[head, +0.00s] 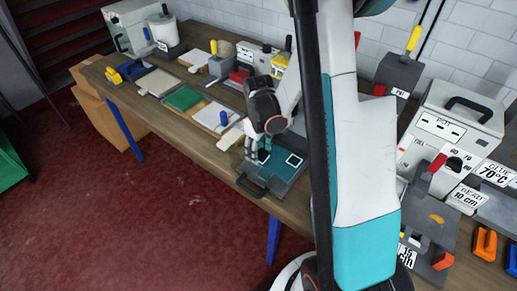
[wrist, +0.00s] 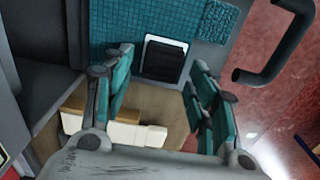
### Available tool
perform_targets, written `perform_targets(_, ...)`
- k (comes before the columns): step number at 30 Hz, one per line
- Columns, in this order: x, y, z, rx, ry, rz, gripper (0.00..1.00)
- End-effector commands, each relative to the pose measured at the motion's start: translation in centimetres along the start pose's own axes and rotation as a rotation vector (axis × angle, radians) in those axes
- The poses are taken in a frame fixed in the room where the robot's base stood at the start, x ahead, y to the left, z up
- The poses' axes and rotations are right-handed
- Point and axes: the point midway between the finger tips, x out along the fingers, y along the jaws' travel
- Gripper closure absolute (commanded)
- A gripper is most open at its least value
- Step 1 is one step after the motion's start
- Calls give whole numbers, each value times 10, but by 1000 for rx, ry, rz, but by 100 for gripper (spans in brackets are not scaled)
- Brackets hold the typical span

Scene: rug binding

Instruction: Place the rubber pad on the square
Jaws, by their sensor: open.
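My gripper (head: 257,153) is open and empty over the near part of the workbench, at a dark machine bed with a teal plate (head: 273,173). In the wrist view its two teal fingers stand wide apart. Ahead of and between them, a dark ribbed block (wrist: 163,62), which looks like the rubber pad, lies inside a white square outline (wrist: 150,39) on the teal grid surface (wrist: 118,22). It appears to sit within the outline, apart from the fingers.
A dark handle (head: 251,187) sticks out at the bed's front edge. A rough teal patch (wrist: 217,20) lies beside the square. Trays with a green pad (head: 184,98) stand to the left. A grey glue pot machine (head: 452,130) stands to the right.

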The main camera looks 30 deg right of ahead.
Motion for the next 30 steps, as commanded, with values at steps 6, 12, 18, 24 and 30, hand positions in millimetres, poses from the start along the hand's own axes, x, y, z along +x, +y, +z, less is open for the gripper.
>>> perform_targets(6, -40, 0, 0, 0, 0, 0, 47)
perform_targets(12, -82, 0, 0, 0, 0, 0, 47)
perform_targets(18, -110, 0, 0, 0, 0, 0, 47)
perform_targets(24, -120, 0, 0, 0, 0, 0, 47)
perform_targets(30, -120, 0, 0, 0, 0, 0, 47)
